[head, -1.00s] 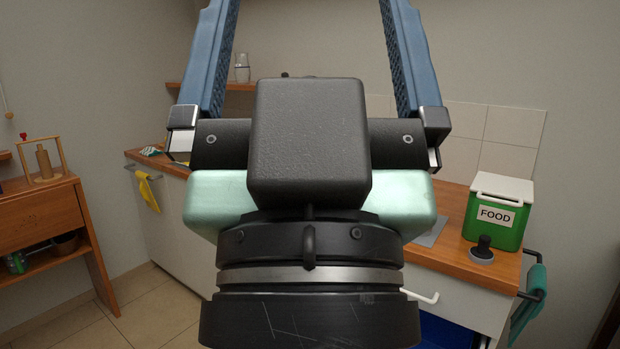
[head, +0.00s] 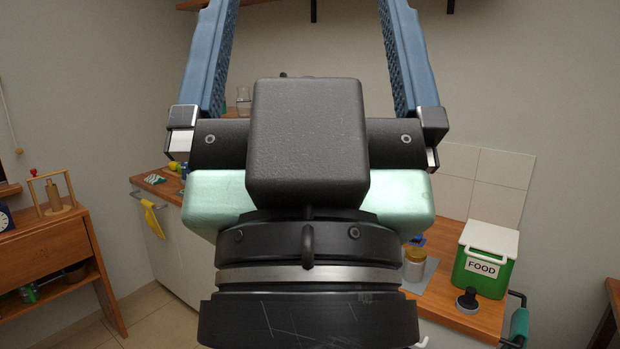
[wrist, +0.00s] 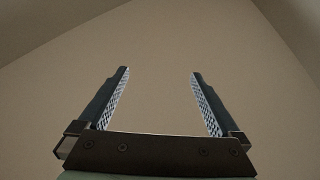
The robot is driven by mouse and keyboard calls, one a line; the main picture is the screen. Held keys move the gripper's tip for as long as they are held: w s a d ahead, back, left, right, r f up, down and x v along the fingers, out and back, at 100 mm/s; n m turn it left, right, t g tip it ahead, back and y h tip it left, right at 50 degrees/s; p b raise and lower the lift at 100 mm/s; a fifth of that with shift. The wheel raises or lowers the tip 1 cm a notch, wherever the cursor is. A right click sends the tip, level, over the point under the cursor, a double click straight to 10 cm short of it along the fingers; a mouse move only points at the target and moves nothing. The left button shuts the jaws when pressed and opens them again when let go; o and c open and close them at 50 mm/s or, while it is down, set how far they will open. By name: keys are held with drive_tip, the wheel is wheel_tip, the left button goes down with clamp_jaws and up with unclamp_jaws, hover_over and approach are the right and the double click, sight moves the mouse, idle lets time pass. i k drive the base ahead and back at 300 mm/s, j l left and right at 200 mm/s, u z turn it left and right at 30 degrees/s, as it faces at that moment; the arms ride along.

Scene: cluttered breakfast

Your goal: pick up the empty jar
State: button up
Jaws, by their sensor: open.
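My gripper (head: 308,30) is open and points up and away, with nothing between its fingers in the wrist view (wrist: 160,74); its tips run out of the top of the head view. A clear glass jar (head: 243,97) that looks empty shows in the head view between the fingers, well behind them. It is partly hidden by my gripper's body. Another jar (head: 414,266), with a yellowish lid, stands on the counter right of my wrist. I cannot tell for sure which is the empty jar. Neither shows in the wrist view.
A green FOOD box (head: 482,272) with a white lid and a black knobbed thing (head: 467,299) stand on the wooden counter (head: 440,306) at right. A small wooden cabinet (head: 45,255) is at left. A wall shelf (head: 205,4) shows at the top. My arm hides the middle.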

sight(415, 260)
drive_tip(key=i+l, duration=0.55)
drive_tip(key=i, duration=0.2)
drive_tip(key=i+l, duration=0.55)
drive_tip(key=i, duration=0.15)
drive_tip(key=i+l, duration=0.55)
drive_tip(key=i, duration=0.2)
